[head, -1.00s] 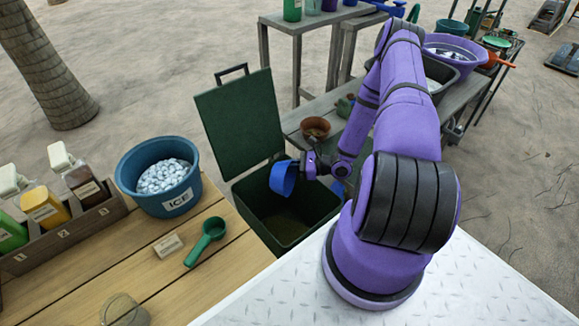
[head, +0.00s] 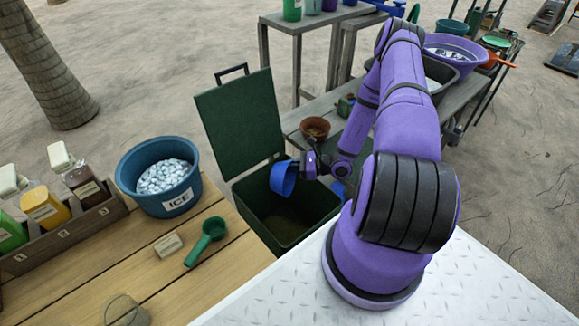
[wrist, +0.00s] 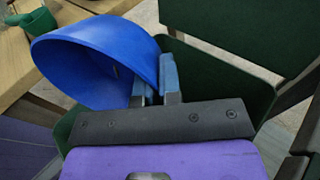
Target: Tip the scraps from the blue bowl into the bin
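The blue bowl (head: 283,178) is tilted on its side above the open green bin (head: 262,217). My gripper (head: 301,166) is shut on the bowl's rim at its right side. In the wrist view the bowl (wrist: 95,55) shows its smooth blue wall, and the fingers of my gripper (wrist: 157,85) pinch its edge. No scraps can be made out in the bowl. The bin's lid (head: 240,118) stands raised at the back. The bin's floor looks dark, and I cannot tell what lies in it.
A wooden table (head: 230,270) at the left holds a blue ice tub (head: 150,200), a green scoop (head: 207,240), a small labelled block and a bottle rack. A bench (head: 300,118) behind the bin holds a brown pot (head: 315,128) and a purple basin (head: 455,50).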

